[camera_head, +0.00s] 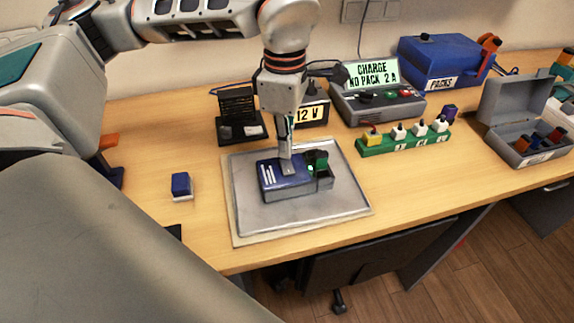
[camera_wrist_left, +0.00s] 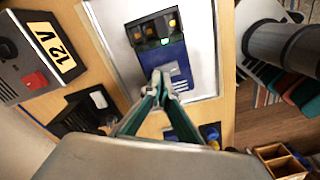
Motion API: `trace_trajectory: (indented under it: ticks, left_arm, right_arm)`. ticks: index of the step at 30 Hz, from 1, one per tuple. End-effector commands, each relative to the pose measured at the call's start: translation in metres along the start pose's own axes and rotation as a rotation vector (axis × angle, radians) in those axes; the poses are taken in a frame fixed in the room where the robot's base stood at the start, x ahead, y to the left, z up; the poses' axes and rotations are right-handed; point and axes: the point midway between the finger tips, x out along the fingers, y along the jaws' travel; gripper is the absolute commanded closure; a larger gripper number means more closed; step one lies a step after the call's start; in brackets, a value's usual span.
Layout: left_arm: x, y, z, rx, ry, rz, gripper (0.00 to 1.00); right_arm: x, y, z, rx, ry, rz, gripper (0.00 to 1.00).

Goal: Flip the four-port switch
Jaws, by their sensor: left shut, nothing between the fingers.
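A blue-topped box with a dark grey body and white stripes (camera_head: 268,178) sits on the grey tray (camera_head: 335,205). A black and green part stands at its right end. In the left wrist view the blue box (camera_wrist_left: 177,56) shows a dark end with yellow spots and a small green light. My left gripper (camera_head: 287,163) points down over the box top with its fingers shut and empty. Its fingertips also show in the wrist view (camera_wrist_left: 161,76), at or just above the top; contact is unclear. They hide part of the top, and I cannot make out the switch lever.
A small blue block (camera_head: 181,185) lies left of the tray. Behind stand a black rack (camera_head: 238,110), a 12 V unit (camera_head: 313,110) and a charger (camera_head: 375,105). A green strip with several plugs (camera_head: 400,143) lies right. The front table edge is clear.

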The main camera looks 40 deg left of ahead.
Motion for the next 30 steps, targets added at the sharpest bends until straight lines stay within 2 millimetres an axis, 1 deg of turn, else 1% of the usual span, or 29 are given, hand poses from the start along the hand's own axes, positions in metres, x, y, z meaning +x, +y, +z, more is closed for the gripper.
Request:
trace_trajectory:
  ticks: [30]
  left_arm:
    - [0.014,0.0,0.0,-0.001,0.001,-0.001,1.0]
  right_arm:
    - [0.003,-0.002,0.009,0.002,-0.008,-0.003,0.6]
